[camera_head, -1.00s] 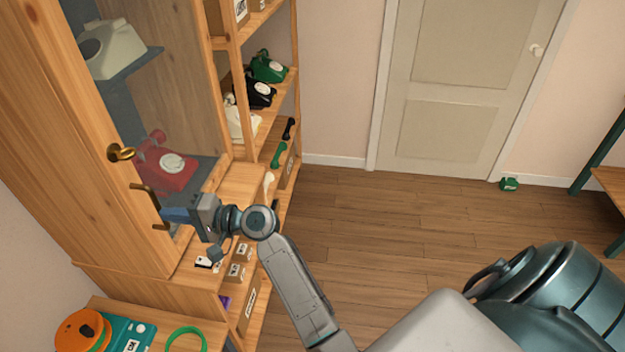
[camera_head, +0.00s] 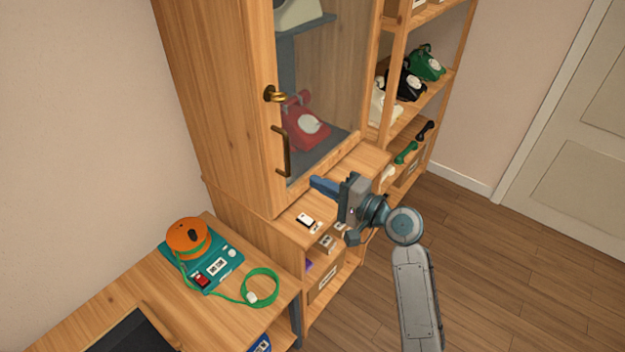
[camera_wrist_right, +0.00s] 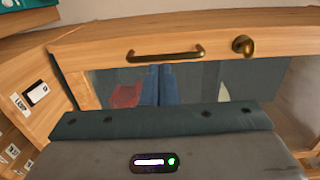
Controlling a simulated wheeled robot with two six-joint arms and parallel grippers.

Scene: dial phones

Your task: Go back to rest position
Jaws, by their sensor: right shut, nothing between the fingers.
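My right gripper (camera_head: 318,186) is in front of the lower part of a wooden cabinet, near its glass door. Its blue fingers are together with nothing between them. In the right wrist view the shut fingers (camera_wrist_right: 160,85) point at the cabinet door, below its brass handle (camera_wrist_right: 165,54) in the picture. In the head view the handle (camera_head: 281,152) is left of the gripper and apart from it. The door looks shut. My left gripper is not in view.
A red dial phone (camera_head: 306,122) stands behind the glass. Open shelves on the right hold a black phone (camera_head: 405,84) and a green phone (camera_head: 427,62). A table at lower left carries an orange reel (camera_head: 188,238) with green cable. The floor (camera_head: 500,270) at right is clear.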

